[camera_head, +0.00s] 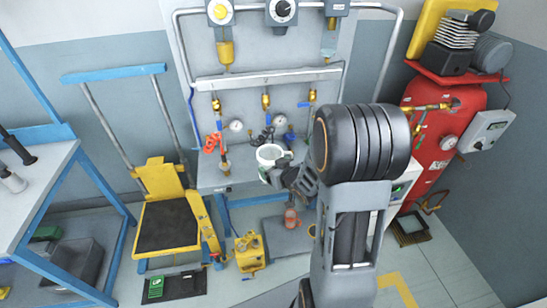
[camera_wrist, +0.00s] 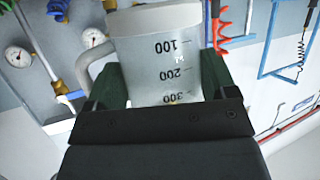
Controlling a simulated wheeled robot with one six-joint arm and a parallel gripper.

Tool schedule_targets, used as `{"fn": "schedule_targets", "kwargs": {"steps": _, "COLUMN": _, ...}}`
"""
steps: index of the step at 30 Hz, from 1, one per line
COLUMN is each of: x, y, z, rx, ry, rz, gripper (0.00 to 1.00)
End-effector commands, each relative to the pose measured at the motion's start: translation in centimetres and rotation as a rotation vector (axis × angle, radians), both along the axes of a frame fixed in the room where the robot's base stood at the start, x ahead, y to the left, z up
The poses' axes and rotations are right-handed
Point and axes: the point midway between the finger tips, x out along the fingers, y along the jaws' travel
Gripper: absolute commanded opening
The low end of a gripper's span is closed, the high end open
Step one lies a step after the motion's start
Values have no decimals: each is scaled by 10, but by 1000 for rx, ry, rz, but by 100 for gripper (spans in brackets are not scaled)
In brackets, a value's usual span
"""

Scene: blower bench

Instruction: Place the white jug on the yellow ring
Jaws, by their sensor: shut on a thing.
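The white jug (camera_head: 267,154) is in front of the wall panel, over the bench at the middle of the head view. In the wrist view the jug (camera_wrist: 150,28) shows black marks for 100, 200 and 300, with its handle at the left. My gripper (camera_head: 277,171) is shut on the jug, with one dark green finger on each side of its body in the wrist view. The head view does not show clearly whether the jug touches the bench. I cannot make out the yellow ring on the bench for certain; my arm and the jug cover part of that area.
The grey bench (camera_head: 212,176) stands against a panel with gauges, valves and hoses. A red tank (camera_head: 455,140) stands at the right, a yellow cart (camera_head: 165,185) at the left. A yellow machine (camera_head: 248,252) and a red-orange item (camera_head: 291,217) are low in front.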

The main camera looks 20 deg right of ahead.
Motion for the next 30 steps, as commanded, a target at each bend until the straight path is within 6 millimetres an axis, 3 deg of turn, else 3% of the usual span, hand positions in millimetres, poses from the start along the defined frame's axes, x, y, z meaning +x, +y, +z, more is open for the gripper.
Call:
{"fn": "schedule_targets", "kwargs": {"steps": 1, "x": -2, "y": -10, "z": 16, "rx": -3, "ry": -8, "rz": -1, "gripper": 52}}
{"fn": "schedule_targets", "kwargs": {"steps": 4, "x": -7, "y": -22, "z": 34, "rx": -2, "ry": -4, "rz": 1, "gripper": 52}}
{"fn": "schedule_targets", "kwargs": {"steps": 10, "x": -3, "y": -45, "z": 41, "rx": 3, "ry": 3, "rz": -5, "gripper": 52}}
{"fn": "schedule_targets", "kwargs": {"steps": 20, "x": 55, "y": -101, "z": 6, "rx": 6, "ry": 3, "rz": -4, "gripper": 52}}
{"fn": "schedule_targets", "kwargs": {"steps": 24, "x": 69, "y": -113, "z": -21, "rx": 6, "ry": 4, "rz": -3, "gripper": 52}}
{"fn": "schedule_targets", "kwargs": {"steps": 30, "x": 81, "y": -125, "z": -40, "rx": 5, "ry": 1, "rz": -2, "gripper": 52}}
